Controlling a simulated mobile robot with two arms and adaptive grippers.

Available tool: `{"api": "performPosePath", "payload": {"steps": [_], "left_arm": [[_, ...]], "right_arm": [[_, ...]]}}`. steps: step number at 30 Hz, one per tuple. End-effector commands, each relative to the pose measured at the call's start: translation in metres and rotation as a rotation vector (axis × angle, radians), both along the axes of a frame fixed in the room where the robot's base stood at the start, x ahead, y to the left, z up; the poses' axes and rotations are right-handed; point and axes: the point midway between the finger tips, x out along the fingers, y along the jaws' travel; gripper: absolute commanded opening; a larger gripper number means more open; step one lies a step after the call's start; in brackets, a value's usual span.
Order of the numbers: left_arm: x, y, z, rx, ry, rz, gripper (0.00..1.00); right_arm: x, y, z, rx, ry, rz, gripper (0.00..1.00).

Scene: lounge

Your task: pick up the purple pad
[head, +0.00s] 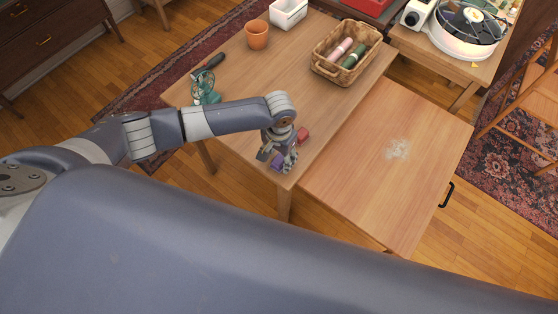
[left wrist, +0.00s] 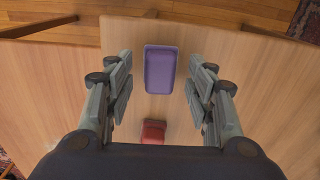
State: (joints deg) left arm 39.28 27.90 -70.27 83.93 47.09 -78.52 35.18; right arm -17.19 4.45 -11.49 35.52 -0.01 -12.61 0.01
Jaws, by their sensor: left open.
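The purple pad (left wrist: 160,69) is a small rounded rectangle lying flat on the wooden table (head: 250,78). In the left wrist view it lies between my left gripper's two spread fingers (left wrist: 159,88), with clear gaps on both sides. In the head view my left gripper (head: 280,158) is over the table's near corner, and only a little of the pad (head: 277,164) shows past its fingers. The gripper is open and empty. My right gripper is not in view.
A red block (left wrist: 153,131) lies close to the pad; it also shows in the head view (head: 303,134). A wicker basket (head: 326,68) with rolled items, an orange pot (head: 257,36) and a white bin (head: 289,14) stand farther back. A wooden surface (head: 360,190) adjoins at the right.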

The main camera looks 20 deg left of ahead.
Motion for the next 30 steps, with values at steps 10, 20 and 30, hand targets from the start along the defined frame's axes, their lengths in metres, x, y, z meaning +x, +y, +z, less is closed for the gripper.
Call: {"api": "performPosePath", "payload": {"steps": [10,20,30], "left_arm": [[0.0,0.0,0.0,0.0,0.0,0.0,0.06],[0.0,0.0,0.004,0.0,0.0,0.0,0.06],[-0.004,-0.006,0.035,-0.005,0.001,-0.003,0.06]], "right_arm": [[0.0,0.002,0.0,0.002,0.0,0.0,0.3],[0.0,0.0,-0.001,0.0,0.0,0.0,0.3],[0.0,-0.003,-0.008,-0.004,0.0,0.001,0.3]]}}
